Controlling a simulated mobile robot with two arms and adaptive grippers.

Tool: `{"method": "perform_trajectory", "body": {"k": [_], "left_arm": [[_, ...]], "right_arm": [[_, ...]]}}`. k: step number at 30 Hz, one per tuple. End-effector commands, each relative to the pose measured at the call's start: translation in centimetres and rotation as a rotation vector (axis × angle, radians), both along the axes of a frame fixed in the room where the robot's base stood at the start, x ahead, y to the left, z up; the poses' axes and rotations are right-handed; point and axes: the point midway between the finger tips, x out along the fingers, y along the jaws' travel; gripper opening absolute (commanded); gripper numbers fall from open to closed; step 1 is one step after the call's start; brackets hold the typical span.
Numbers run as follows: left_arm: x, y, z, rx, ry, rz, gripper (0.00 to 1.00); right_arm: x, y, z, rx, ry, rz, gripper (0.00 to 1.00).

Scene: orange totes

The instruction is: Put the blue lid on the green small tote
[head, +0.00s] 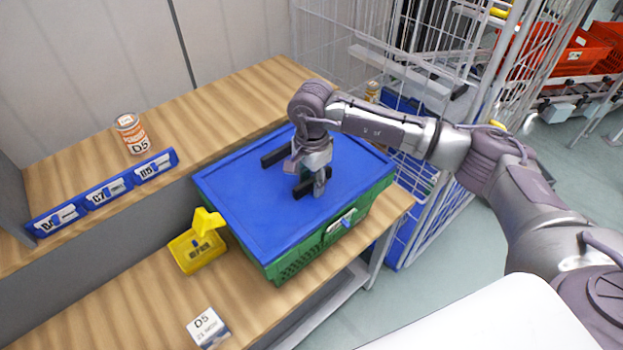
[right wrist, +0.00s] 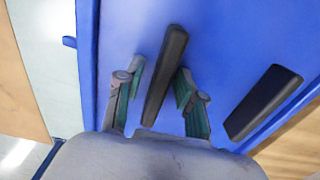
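The blue lid (head: 255,205) lies flat over the top of the green tote (head: 300,262) on the wooden table in the head view. It covers the tote's opening, and the inside is hidden. The lid has two black bar handles; one shows clear in the right wrist view (right wrist: 264,102). My right gripper (head: 312,187) is over the lid. In the right wrist view its fingers (right wrist: 160,82) are spread on either side of the other black handle (right wrist: 168,75), with gaps on both sides. My left gripper is not in view.
A yellow bin (head: 188,256) stands beside the tote's left side. A white D5 box (head: 208,328) is on the table's near part. A D5 can (head: 131,133) and blue label strip (head: 105,192) are on the back shelf. A wire cage (head: 420,60) stands behind right.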

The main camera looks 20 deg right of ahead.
Motion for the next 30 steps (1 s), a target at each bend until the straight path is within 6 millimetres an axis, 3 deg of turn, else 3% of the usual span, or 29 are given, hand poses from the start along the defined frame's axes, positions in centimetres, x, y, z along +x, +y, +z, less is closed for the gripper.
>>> {"method": "perform_trajectory", "body": {"k": [11,14,24,30], "left_arm": [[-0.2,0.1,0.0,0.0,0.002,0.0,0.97],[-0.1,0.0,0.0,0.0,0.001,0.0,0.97],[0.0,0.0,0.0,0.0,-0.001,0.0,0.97],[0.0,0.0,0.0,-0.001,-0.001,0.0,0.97]], "right_arm": [[0.1,0.0,0.5,0.001,-0.003,-0.001,0.45],[0.2,0.0,1.8,0.001,-0.005,-0.001,0.45],[0.2,0.0,8.9,0.001,-0.006,-0.001,0.45],[0.1,0.0,11.4,0.001,-0.003,-0.001,0.45]]}}
